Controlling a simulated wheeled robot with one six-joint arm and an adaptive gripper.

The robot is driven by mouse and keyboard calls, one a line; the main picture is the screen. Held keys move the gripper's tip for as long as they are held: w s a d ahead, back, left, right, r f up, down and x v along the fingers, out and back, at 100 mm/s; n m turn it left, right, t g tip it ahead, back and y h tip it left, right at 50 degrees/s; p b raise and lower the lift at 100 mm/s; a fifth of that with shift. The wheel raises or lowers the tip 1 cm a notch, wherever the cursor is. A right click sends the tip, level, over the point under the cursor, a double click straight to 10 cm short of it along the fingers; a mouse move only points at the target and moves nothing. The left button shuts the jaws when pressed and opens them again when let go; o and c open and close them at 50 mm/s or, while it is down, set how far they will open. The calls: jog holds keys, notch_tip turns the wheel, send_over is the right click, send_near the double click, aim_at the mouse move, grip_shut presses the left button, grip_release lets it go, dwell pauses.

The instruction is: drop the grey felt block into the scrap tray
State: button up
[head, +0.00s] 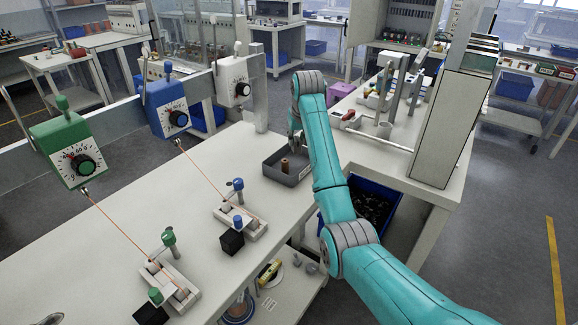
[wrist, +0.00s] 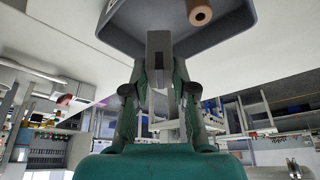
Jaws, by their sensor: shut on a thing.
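The scrap tray (head: 272,172) is a shallow grey tray on the white bench, beside my arm in the head view; its grey wall (wrist: 100,30) fills the top of the wrist view. A brown cylinder (head: 284,166) stands in it and shows in the wrist view (wrist: 199,12). My gripper (wrist: 159,80) is shut on the grey felt block (wrist: 158,46), which sits between the fingertips and overlaps the tray in the wrist view. In the head view my gripper (head: 295,142) is partly hidden behind my arm at the tray's far side, and I cannot make out the block there.
Wire fixtures with blue (head: 238,208) and green (head: 168,250) clamps stand on the bench left of the tray, fed by coloured tension boxes (head: 166,105). A blue bin (head: 375,210) sits below the bench edge. Bare bench lies between the tray and the fixtures.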

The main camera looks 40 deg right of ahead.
aim_at(297, 153)
jog(key=shift+f, duration=1.85)
jog(key=o, duration=1)
jog(key=shift+c, duration=0.2)
jog(key=shift+r, duration=0.1)
jog(key=v, duration=0.7)
jog(key=shift+s+r, duration=0.1)
jog(key=shift+r, duration=0.05)
